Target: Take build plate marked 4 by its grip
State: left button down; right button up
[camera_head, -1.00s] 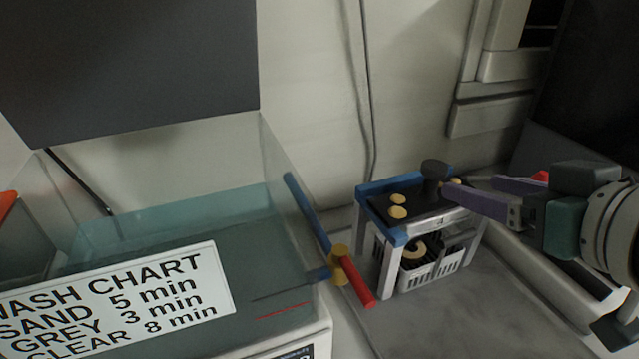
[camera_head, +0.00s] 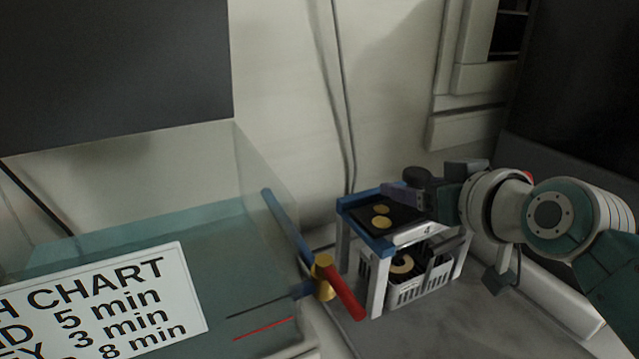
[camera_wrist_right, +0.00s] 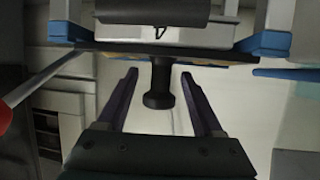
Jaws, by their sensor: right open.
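The build plate marked 4 (camera_head: 366,217) is a black plate with tan discs on it, resting on top of a small blue-and-white rack (camera_head: 374,247). Its front edge carries a white label with a 4. Its dark knob grip (camera_head: 417,175) stands up from the plate and is partly hidden by my gripper. In the right wrist view the grip (camera_wrist_right: 158,84) sits between the two purple fingers of my right gripper (camera_wrist_right: 160,82), with gaps on both sides. The right gripper (camera_head: 398,190) is open at the grip in the head view. My left gripper does not show.
A white basket (camera_head: 424,284) with a tan ring stands under the rack. Left is a clear tank (camera_head: 215,230) of teal liquid with a wash chart (camera_head: 110,305). A valve with a red handle (camera_head: 345,297) stands between tank and rack.

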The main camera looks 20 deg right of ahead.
jog(key=shift+c, duration=0.4)
jog(key=c, duration=0.9)
grip_shut()
jog(key=shift+r, duration=0.1)
